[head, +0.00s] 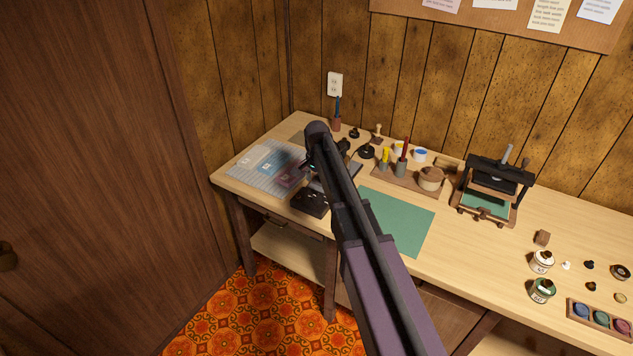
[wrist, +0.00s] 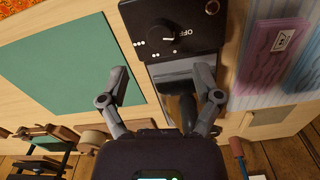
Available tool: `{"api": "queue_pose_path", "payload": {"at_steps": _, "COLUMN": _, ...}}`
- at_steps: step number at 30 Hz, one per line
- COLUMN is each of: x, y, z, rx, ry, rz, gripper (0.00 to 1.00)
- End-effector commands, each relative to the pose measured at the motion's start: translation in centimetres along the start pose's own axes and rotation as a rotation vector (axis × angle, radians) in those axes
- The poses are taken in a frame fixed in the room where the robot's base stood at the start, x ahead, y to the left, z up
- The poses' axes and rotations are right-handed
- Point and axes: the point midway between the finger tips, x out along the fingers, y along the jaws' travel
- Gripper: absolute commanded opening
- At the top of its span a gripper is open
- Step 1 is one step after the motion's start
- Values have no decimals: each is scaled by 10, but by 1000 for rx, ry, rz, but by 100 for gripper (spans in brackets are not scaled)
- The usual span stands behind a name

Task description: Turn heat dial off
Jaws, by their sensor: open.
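The heat dial (wrist: 160,33) is a dark round knob on a black control box (wrist: 188,14), at the top of the wrist view. "OFF" is printed on its right and groups of white dots lie on its left and below. A small pale mark shows at the knob's lower right edge; I cannot tell its exact setting. In the head view the black box (head: 311,201) sits near the table's front edge, its dial too small to read. My gripper (wrist: 160,78) is open and empty, its fingers apart and short of the dial in the wrist view. My arm hides much of it in the head view.
A green mat (head: 408,222) lies right of the box and a striped sheet with packets (head: 262,160) lies left. Behind stand a tool tray (head: 410,181) and a black press (head: 492,187). Jars (head: 542,262) stand at the right.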

Motion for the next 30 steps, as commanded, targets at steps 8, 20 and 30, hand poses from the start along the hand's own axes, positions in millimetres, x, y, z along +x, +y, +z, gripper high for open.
{"api": "queue_pose_path", "payload": {"at_steps": 8, "x": -27, "y": 0, "z": 0, "rx": 0, "ry": 0, "rz": 0, "gripper": 82}}
{"api": "queue_pose_path", "payload": {"at_steps": 20, "x": -60, "y": 0, "z": 0, "rx": 0, "ry": 0, "rz": 0, "gripper": 82}}
{"api": "queue_pose_path", "payload": {"at_steps": 30, "x": -67, "y": 22, "z": 9, "rx": -51, "ry": 0, "rz": 0, "gripper": 82}}
